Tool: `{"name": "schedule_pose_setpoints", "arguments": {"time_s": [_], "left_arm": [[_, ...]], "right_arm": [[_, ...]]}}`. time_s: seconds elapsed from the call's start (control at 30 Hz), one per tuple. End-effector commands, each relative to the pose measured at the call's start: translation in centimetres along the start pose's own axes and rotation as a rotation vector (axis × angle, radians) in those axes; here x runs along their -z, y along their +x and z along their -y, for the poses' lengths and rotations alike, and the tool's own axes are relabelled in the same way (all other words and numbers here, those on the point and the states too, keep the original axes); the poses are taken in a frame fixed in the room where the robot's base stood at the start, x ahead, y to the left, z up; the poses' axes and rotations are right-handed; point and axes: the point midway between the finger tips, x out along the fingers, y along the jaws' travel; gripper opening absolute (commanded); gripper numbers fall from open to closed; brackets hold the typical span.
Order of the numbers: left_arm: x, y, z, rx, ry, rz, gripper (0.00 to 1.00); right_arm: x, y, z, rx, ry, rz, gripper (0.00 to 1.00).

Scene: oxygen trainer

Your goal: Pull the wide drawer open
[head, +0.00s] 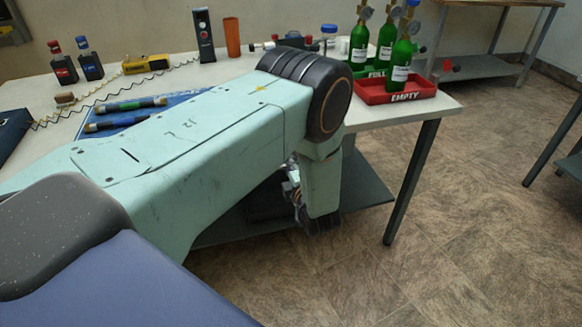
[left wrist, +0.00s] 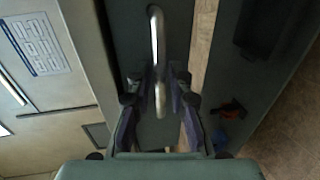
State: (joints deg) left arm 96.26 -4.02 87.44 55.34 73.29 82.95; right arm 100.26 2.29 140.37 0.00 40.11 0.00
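In the left wrist view a grey-green drawer front (left wrist: 124,40) fills the upper middle, with a pale metal bar handle (left wrist: 157,35) running down it. My left gripper (left wrist: 160,78) reaches up from the bottom edge. Its two dark fingers lie on either side of the handle and lean in towards it, and they look closed on its lower part. Fine contact at the pads is dark and hard to make out. In the head view my pale green left arm hides the drawer and most of the gripper. My right gripper is in neither view.
A dark table leg (head: 411,185) stands right of my arm. Tiled floor (head: 480,220) there is clear.

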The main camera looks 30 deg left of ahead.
Motion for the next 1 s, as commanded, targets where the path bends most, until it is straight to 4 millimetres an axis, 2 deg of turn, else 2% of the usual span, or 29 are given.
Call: {"name": "schedule_pose_setpoints", "arguments": {"time_s": [0.33,0.57,1.0], "left_arm": [[-0.28,0.44,-0.04,0.0,0.001,0.001,0.19],[-0.36,0.41,-0.03,0.0,0.002,0.001,0.0],[-0.24,0.43,-0.02,0.0,0.001,-0.001,0.0]], "right_arm": [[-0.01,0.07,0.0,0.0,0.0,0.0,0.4],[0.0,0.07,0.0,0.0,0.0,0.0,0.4],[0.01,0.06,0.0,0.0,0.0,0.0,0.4]]}}
